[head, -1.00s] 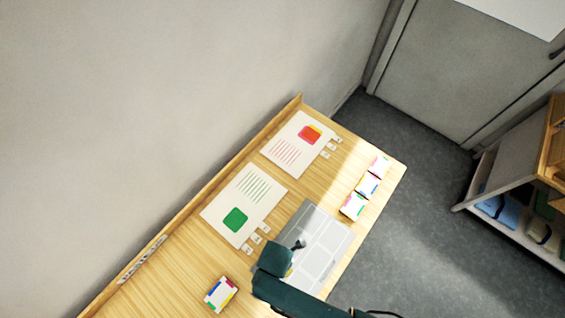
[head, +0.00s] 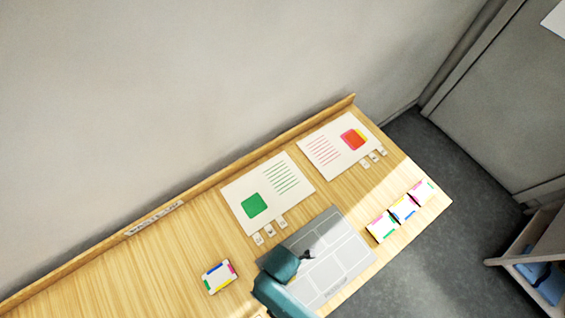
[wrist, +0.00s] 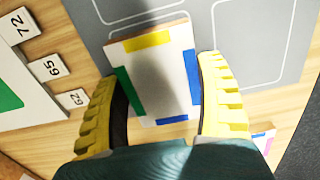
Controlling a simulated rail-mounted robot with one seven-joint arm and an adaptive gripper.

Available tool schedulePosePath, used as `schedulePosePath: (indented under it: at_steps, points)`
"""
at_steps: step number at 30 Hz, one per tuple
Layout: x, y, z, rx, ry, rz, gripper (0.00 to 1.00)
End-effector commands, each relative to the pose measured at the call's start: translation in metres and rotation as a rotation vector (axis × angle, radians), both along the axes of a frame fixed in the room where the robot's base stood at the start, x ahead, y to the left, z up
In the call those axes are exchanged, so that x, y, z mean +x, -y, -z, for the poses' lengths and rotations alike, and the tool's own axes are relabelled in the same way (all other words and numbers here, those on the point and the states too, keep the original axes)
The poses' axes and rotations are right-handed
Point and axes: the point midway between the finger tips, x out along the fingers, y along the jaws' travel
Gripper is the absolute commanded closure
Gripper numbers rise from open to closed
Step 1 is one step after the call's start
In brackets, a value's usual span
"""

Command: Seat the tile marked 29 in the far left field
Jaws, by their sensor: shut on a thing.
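My gripper (wrist: 160,95) is shut on a tile (wrist: 158,82) with a pale face and yellow, green and blue edge marks. I can read no number on its face, so I cannot tell whether it is 29. The grey board (wrist: 285,95) with white outlined fields lies beneath; the tile overlaps its edge in the wrist view. In the head view my gripper (head: 307,256) is over the left part of the board (head: 345,275). The held tile is hidden there, and its height above the board is unclear.
Another colour-edged tile (head: 219,277) lies left of the board. Several more form a row (head: 402,209) at right. Two printed sheets (head: 240,212) (head: 325,155) lie behind, with small number tags (wrist: 48,67) beside them. A raised ledge (head: 200,197) runs along the wall.

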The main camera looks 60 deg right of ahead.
Motion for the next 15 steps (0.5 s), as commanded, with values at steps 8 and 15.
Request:
schedulePosePath:
  at_steps: [8, 15]
  points:
    - [0.0010, 0.0002, 0.0152, -0.001, 0.002, 0.000, 0.63]
    - [0.0008, 0.0001, 0.0147, -0.001, 0.002, 0.000, 0.08]
